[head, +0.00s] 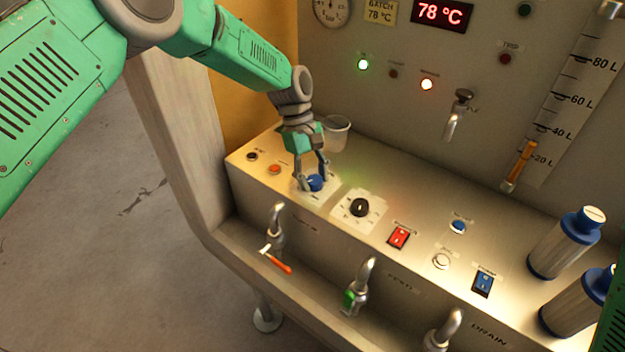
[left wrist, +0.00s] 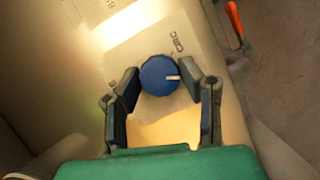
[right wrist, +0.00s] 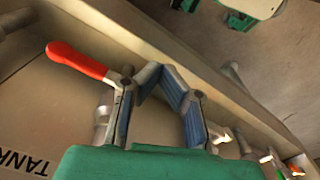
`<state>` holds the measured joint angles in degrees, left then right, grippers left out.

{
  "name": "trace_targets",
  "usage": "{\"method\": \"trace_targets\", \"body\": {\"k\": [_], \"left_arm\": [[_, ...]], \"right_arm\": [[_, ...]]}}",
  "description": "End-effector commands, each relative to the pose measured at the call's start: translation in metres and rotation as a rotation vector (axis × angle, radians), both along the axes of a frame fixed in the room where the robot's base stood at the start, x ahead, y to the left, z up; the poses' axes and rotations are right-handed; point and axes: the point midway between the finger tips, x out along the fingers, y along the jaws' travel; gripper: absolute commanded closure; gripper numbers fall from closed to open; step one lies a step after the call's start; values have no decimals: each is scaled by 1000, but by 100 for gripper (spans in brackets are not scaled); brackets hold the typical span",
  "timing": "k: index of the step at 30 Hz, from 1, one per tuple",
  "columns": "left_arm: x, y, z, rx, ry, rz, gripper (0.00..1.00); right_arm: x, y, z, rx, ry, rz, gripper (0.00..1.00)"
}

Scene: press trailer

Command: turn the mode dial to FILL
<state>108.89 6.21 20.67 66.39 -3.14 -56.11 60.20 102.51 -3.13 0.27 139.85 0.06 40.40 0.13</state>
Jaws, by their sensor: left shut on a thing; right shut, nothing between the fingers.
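The mode dial (head: 315,183) is a round blue knob on a white plate at the left part of the sloped panel. In the left wrist view the dial (left wrist: 158,76) has a white pointer mark toward the right of the picture; the label CIRC reads above and right of it. No FILL label is readable. My left gripper (head: 314,182) reaches down over the dial, and in its wrist view the fingers (left wrist: 161,76) are shut on the knob from both sides. My right gripper (right wrist: 160,73) is shut and empty, near a red-handled valve (right wrist: 76,60).
A black knob (head: 360,207) on a white plate and a red rocker switch (head: 398,238) sit right of the dial. A clear cup (head: 336,134) stands behind my left gripper. Taps line the trough in front. Blue-capped bottles (head: 567,243) stand at the right.

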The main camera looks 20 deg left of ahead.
Motion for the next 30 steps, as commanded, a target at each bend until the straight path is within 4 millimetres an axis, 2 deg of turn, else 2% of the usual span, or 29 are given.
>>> {"method": "trace_targets", "body": {"k": [12, 27, 28, 29, 30], "left_arm": [[2, -3, 2, -4, -6, -167, 95], [1, -2, 2, -4, -5, -185, 95], [1, -2, 2, -4, -5, -185, 62], [1, -2, 2, -4, -5, -185, 52], [1, -2, 2, -4, -4, -185, 46]], "right_arm": [[0, 0, -7, 0, 0, 0, 100], [0, 0, -8, 0, 0, 0, 100], [0, 0, -8, 0, 0, 0, 100], [0, 0, -8, 0, 0, 0, 100], [0, 0, -8, 0, 0, 0, 100]]}}
